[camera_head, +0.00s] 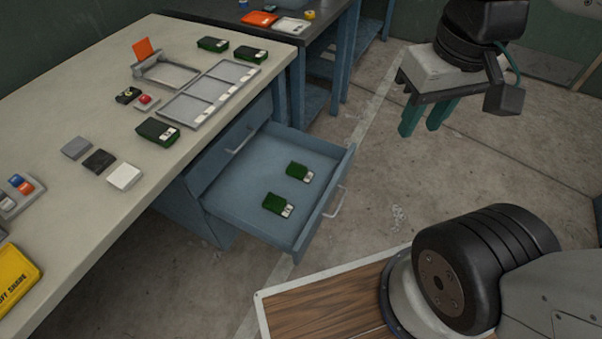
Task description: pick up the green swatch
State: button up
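Several dark green swatches with white labels are in view. Two lie in the open blue drawer (240,214): a farther green swatch (297,170) and a nearer green swatch (275,204). On the bench top lie a green swatch (156,130) by the near end of a grey slotted tray (184,110), a green swatch (213,44) at the back and a green swatch (249,53) near the bench edge. My gripper (421,126), with teal fingers, is at the upper right, above the floor and well right of the drawer. Its fingers are apart, with nothing between them.
The bench (75,215) also holds an orange card in a grey stand (165,72), a red button (146,100), three flat grey, black and white squares and a yellow box (15,278). A dark table (225,19) stands behind.

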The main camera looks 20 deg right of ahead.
aim_at(296, 171)
jog(key=z, duration=1.15)
jog(key=i, duration=0.35)
jog(key=u, duration=1.45)
